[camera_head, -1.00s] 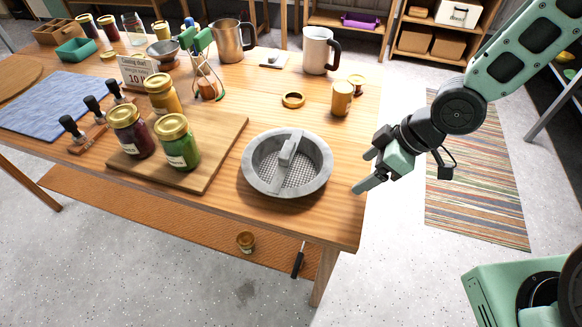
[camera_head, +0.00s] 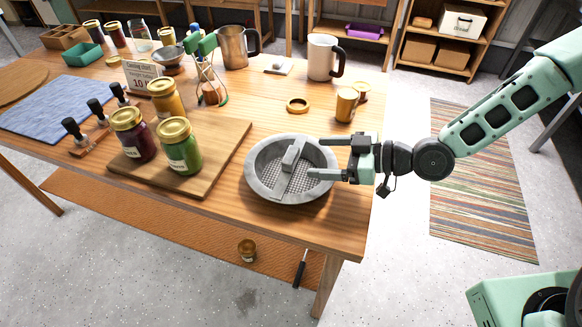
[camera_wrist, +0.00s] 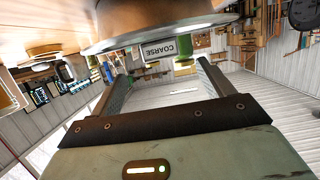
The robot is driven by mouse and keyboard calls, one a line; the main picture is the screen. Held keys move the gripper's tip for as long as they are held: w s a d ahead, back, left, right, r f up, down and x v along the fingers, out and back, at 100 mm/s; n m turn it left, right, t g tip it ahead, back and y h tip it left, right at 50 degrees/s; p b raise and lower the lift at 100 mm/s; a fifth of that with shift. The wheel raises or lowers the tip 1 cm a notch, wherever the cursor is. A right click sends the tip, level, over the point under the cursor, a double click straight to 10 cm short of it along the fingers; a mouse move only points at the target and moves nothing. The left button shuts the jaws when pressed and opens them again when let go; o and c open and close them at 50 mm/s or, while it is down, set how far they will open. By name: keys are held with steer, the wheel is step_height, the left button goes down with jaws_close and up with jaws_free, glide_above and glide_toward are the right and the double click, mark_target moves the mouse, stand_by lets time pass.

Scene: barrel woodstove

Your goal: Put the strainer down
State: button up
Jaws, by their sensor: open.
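The strainer (camera_head: 262,188) is a round grey metal pan with a mesh bottom and a bar handle (camera_head: 292,155) across it. It rests flat on the wooden table near the front right edge. My gripper (camera_head: 317,158) is open and empty at the strainer's right side, its fingers pointing left. In the head view the fingertips overlap the right rim; I cannot tell whether they touch it. In the wrist view the strainer's side (camera_wrist: 150,22) fills the top, beyond the two spread fingers (camera_wrist: 163,70), with a label reading COARSE below it.
A cutting board (camera_head: 222,152) with several jars lies left of the strainer. Bare table (camera_head: 300,225) shows in front of the strainer.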

mark_target(296, 157)
steer(key=p+x, duration=0.2)
steer(key=x, duration=0.6)
steer(key=shift+a+f, duration=0.15)
steer(key=shift+a, duration=0.1)
steer(key=c, duration=1.3)
